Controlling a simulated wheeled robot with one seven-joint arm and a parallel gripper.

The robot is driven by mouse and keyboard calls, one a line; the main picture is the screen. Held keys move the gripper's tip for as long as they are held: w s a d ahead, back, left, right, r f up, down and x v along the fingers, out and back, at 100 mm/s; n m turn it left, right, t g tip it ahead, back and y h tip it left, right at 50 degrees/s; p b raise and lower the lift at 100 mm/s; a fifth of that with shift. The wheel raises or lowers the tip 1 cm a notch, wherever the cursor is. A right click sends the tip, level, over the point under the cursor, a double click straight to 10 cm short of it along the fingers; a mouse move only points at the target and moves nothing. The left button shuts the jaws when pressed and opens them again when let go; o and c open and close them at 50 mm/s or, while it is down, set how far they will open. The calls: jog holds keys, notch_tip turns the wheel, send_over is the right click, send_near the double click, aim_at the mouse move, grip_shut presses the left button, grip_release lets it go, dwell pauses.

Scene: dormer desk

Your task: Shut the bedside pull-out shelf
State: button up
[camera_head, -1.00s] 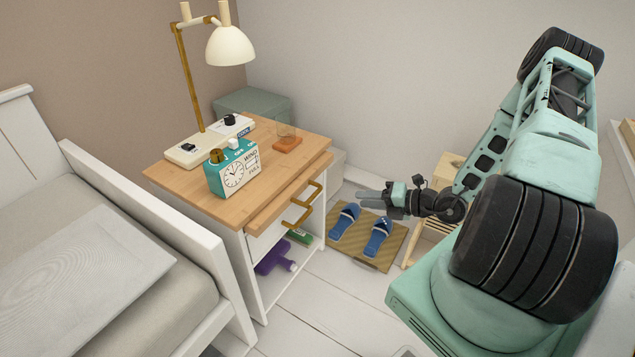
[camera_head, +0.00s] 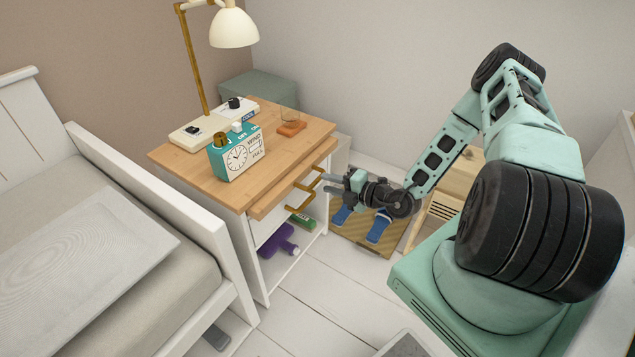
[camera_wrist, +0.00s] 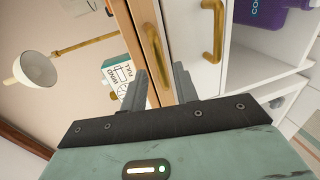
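The pull-out shelf (camera_head: 266,208) is a wooden board under the nightstand's top (camera_head: 205,178). Its front stands out a little past the top's edge. Brass handles show on the front side, with a lower one (camera_head: 300,204) below the shelf. My gripper (camera_head: 327,183) is in front of the nightstand, close to the handles at the right end. In the wrist view its two fingers (camera_wrist: 159,70) are apart with nothing held between them, pointing at the wooden shelf front (camera_wrist: 140,20). The lower handle (camera_wrist: 213,35) is to their right. I cannot tell whether the fingers touch anything.
A teal clock (camera_head: 237,155), a lamp (camera_head: 233,28) and an orange coaster with a glass (camera_head: 291,129) stand on the nightstand. A purple bottle (camera_head: 277,241) lies below. The bed (camera_head: 150,170) is at left; blue slippers (camera_head: 380,226) lie on a mat.

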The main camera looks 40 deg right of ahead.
aim_at(304, 175)
jog(key=x, duration=0.5)
grip_shut()
jog(key=shift+w+a+r, duration=0.1)
jog(key=shift+w+a, duration=0.1)
jog(key=shift+w, duration=0.45)
jog(key=shift+w+a+f, duration=0.1)
jog(key=shift+w+a, duration=0.15)
jog(key=shift+w, duration=0.45)
jog(key=shift+w+a+r, duration=0.1)
jog(key=shift+w+a, duration=0.1)
jog(key=shift+w, duration=0.45)
grip_release()
jog(key=shift+w, duration=0.1)
